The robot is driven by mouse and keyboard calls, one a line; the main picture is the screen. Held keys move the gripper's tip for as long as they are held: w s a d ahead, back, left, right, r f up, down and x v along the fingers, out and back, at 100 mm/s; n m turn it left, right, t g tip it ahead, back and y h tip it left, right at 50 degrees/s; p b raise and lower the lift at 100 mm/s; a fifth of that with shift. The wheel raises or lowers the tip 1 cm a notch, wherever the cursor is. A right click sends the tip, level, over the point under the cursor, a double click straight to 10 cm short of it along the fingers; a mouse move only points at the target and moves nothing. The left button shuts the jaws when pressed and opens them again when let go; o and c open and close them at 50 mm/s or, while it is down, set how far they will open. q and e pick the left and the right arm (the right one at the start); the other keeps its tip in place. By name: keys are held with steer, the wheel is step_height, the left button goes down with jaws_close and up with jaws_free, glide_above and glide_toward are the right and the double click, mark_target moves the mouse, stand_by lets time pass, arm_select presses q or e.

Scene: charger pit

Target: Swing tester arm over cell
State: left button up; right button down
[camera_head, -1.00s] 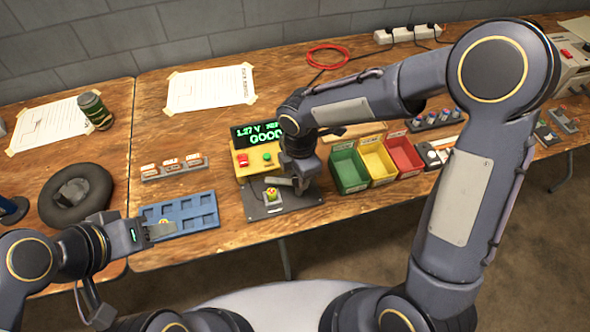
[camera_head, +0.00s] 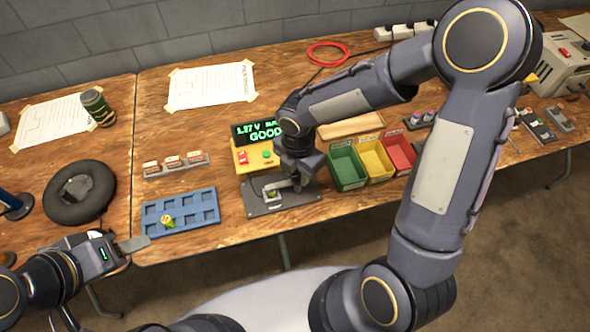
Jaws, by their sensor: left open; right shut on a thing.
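The tester (camera_head: 242,157) is a yellow box with a red and a green button and a lit display reading "GOOD", on a dark base plate (camera_head: 295,199). My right gripper (camera_head: 281,187) is down at the base plate, shut on what looks like the tester's grey arm, over the cell nest (camera_head: 271,195). The gripper hides most of that arm, and I cannot make out clearly what sits in the nest. A yellow-green cell (camera_head: 168,222) is at the front row of the blue tray (camera_head: 205,222). My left gripper (camera_head: 133,244) is open, apart from the cell, off the tray's left front corner.
Green, yellow and red bins (camera_head: 347,168) stand right of the tester. A labelled rack (camera_head: 176,164) lies behind the tray. A dark ring (camera_head: 80,193) and a green can (camera_head: 97,107) are at the left. Bare wood lies in front of the papers.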

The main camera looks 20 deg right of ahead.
mark_target(298, 175)
steer(key=c, duration=1.1)
jaws_free()
steer(key=shift+o, duration=0.2)
step_height(298, 175, up, 8)
steer(key=shift+f+p, duration=0.1)
steer(key=shift+p, duration=0.3)
steer(key=shift+s+d+r+m, duration=0.1)
steer(key=shift+d+r+m, duration=0.1)
steer(key=shift+r+m, duration=0.1)
steer(key=s+d+r+m+t+y, duration=0.2)
steer(key=s+m, duration=0.5)
steer(key=m, duration=0.6)
steer(key=s+d+r+m+t+y, duration=0.1)
steer(key=s+d+r+m+t, duration=0.2)
steer(key=m, duration=1)
steer(key=s+d+r, duration=0.1)
steer(key=s+r, duration=0.2)
steer(key=s, duration=0.2)
steer(key=shift+d+t+y, duration=0.3)
steer(key=shift+d+y, duration=0.1)
